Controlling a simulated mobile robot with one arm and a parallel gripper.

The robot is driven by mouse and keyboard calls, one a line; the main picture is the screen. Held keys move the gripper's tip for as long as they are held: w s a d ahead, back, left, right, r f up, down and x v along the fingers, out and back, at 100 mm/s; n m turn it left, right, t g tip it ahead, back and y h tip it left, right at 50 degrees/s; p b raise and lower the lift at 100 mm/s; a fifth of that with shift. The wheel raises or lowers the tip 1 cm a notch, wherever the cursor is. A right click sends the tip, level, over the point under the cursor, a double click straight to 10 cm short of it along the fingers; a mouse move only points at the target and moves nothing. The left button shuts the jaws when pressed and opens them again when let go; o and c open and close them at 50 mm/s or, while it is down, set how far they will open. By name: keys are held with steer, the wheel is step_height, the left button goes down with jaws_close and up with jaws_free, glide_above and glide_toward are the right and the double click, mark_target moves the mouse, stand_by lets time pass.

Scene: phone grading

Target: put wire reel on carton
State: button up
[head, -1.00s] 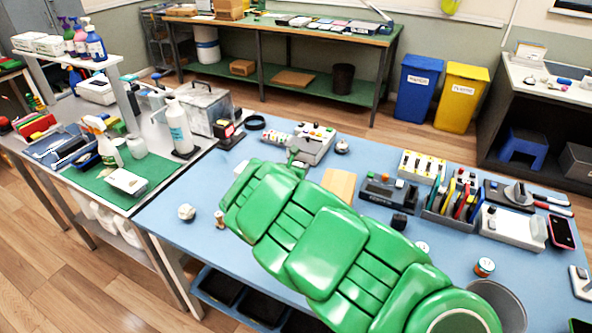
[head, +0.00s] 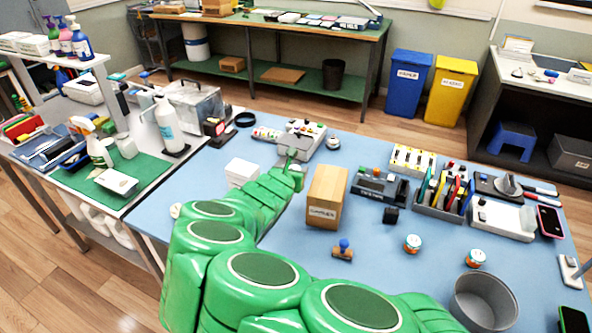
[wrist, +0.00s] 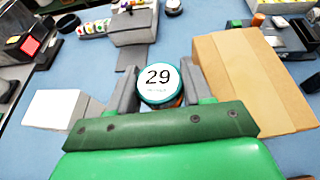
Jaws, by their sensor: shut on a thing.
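In the wrist view my gripper (wrist: 158,92) is shut on the wire reel (wrist: 158,80), a small round reel with a teal rim and a white top marked 29. In the head view my green arm reaches over the blue table to my gripper (head: 291,160), and the held reel is mostly hidden there. The carton (head: 326,197), a closed brown box with a label on its front, stands on the table just right of my gripper. It also shows in the wrist view (wrist: 255,85), right of the reel and apart from it.
A white box (head: 242,172) stands left of my gripper. A grey device (head: 300,138) and a bell (head: 333,143) are behind it.

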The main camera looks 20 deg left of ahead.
mark_target(329, 181)
steer(key=shift+d+r, duration=0.2)
steer(key=shift+r, duration=0.2)
steer(key=shift+m+h, duration=0.8)
steer(key=d+r, duration=0.1)
steer(key=w+d+r, duration=0.1)
steer(key=r, duration=0.1)
steer(key=d+r, duration=0.1)
steer(key=shift+w+r, duration=0.3)
steer(key=shift+w, duration=0.1)
steer(key=d+r, duration=0.1)
steer(key=d, duration=0.1)
steer(key=d+r+m+h, duration=0.1)
steer(key=d, duration=0.1)
steer(key=w+d+r+m+h, duration=0.1)
steer(key=shift+w+d, duration=0.1)
steer(key=shift+d, duration=0.3)
steer(key=shift+h, duration=0.3)
steer(key=shift+d+f, duration=0.2)
steer(key=shift+f, duration=1.8)
steer(key=shift+d+f, duration=0.15)
steer(key=shift+f, duration=1.8)
steer(key=shift+f, duration=0.15)
steer(key=o, duration=1.1)
